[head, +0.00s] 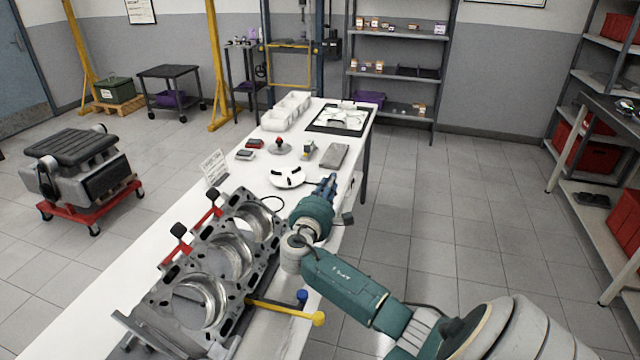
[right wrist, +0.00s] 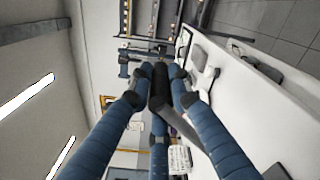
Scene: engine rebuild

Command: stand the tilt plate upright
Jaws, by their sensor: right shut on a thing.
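The engine block (head: 228,258), with its round bores facing up, sits at the near end of the long white bench (head: 130,245). I cannot make out the tilt plate for certain; a grey edge (head: 150,338) shows below the block's near end, and the block hides what lies under it. My right gripper (head: 329,188) is above the bench's right edge, past the block's far right corner. In the right wrist view its blue fingers are shut on a black cylindrical grip (right wrist: 160,85), with a grey bar (right wrist: 182,124) running from it. My left gripper is out of view.
A white disc (head: 288,177), a small sign (head: 213,168) and white bins (head: 287,110) are farther along. The floor right of the bench is clear.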

